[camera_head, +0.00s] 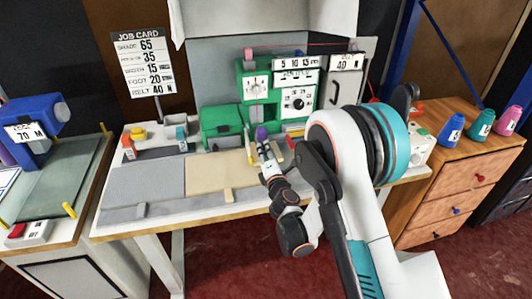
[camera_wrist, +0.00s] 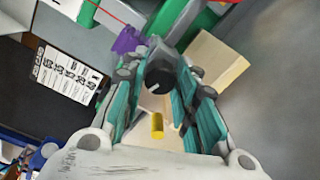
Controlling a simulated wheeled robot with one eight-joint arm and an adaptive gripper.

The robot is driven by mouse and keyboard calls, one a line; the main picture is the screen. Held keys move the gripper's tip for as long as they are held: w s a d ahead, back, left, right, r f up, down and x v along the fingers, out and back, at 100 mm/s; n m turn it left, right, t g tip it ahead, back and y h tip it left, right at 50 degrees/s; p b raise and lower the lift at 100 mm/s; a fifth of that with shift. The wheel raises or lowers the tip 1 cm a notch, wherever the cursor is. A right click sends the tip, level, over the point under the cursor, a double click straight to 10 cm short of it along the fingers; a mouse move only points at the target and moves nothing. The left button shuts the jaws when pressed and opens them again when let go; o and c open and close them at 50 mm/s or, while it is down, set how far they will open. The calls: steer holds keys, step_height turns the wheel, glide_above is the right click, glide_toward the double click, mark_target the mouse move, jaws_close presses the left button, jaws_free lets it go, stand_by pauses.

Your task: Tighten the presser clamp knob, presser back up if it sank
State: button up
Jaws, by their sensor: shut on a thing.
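My gripper (camera_head: 266,152) reaches in at the front of the green sewing machine (camera_head: 222,118), low by its head. In the wrist view the gripper (camera_wrist: 163,84) is shut on a round black knob (camera_wrist: 159,76) with a white pointer line, which I take to be the presser clamp knob. The knob sits between the two teal fingers near their tips. A purple part (camera_wrist: 127,41) is just left of it and also shows above my gripper in the head view (camera_head: 261,133). The presser's height cannot be told; my gripper hides that area in the head view.
A yellow peg (camera_wrist: 157,125) shows between the fingers, nearer the camera. A job card (camera_head: 143,64) stands at the back left. A red thread (camera_head: 300,45) crosses above the machine. Thread cones (camera_head: 480,124) stand on the wooden cabinet at right. The grey table front (camera_head: 150,190) is mostly clear.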

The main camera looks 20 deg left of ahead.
steer(key=m, duration=0.7)
steer(key=shift+d+f, duration=0.1)
steer(key=m, duration=0.3)
steer(key=shift+m+y, duration=0.3)
steer(key=shift+f+m, duration=0.1)
steer(key=shift+m, duration=1.6)
steer(key=o, duration=1)
steer(key=shift+o, duration=0.2)
steer(key=shift+s, duration=0.1)
